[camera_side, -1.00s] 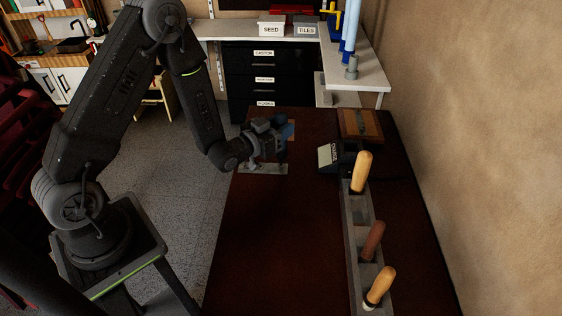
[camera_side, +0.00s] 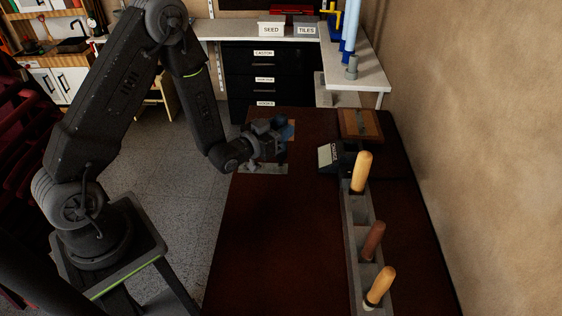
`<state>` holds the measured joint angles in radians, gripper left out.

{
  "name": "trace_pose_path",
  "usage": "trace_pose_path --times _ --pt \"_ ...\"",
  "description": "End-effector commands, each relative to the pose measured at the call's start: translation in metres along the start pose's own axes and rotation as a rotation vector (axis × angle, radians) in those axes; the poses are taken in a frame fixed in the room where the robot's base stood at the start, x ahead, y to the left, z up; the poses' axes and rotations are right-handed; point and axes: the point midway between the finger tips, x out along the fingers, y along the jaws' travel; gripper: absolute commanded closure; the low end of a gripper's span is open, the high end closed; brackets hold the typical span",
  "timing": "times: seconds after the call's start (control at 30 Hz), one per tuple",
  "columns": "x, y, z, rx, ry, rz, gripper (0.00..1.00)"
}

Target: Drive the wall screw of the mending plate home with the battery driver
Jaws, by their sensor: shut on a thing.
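My gripper (camera_side: 277,142) is low over the far left part of the dark red-brown table (camera_side: 290,240). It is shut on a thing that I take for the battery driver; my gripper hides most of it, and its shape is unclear. A small blue patch (camera_side: 288,131) shows at the gripper's right side; I cannot tell what it belongs to. A flat grey-green piece (camera_side: 279,169) lies on the table just below the gripper in the picture. I cannot make out the mending plate, the wall screw or the driver's tip.
A grey rack (camera_side: 350,239) with several wooden-handled tools (camera_side: 361,172) stands along the right side. Behind it are a small labelled box (camera_side: 329,157) and a brown wooden box (camera_side: 361,125). The table's middle and front are clear. A wall (camera_side: 470,150) rises at right.

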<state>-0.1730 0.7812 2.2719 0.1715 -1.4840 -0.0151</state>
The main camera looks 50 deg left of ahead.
Motion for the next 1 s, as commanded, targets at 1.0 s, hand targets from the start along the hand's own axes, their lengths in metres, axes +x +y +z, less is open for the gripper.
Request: trace_pose_path --times 1.0 --pt "0.001 0.000 0.010 0.000 0.000 0.000 0.98"
